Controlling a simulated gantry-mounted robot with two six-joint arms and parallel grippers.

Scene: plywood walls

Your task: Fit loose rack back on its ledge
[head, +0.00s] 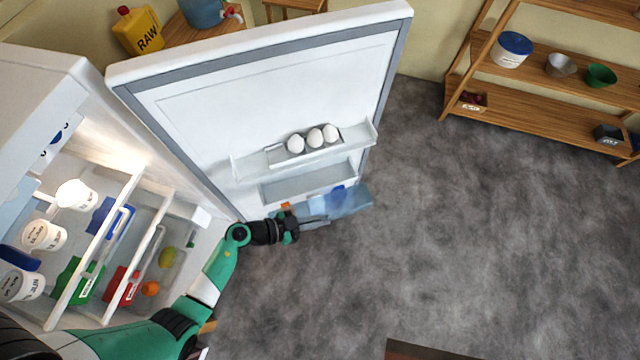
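The fridge door (255,125) stands wide open, its inner face towards me. A translucent blue rack (350,202) is low at the door's bottom edge, sticking out past it to the right. Small blue and orange items show at or behind it. My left gripper (326,219) is at this rack's near left side, fingers pointing right. The fingers overlap the rack's edge, but whether they grip it is too small to tell. Above it on the door are a pale empty shelf (290,187) and an upper shelf (258,160) holding white eggs (315,137). My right gripper is not in view.
The open fridge interior at left holds white tubs (42,235), a green box (75,280), a red box (121,287) and fruit. My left arm passes in front of it. A wooden shelf unit (540,100) stands at back right. The grey floor (460,230) between is clear.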

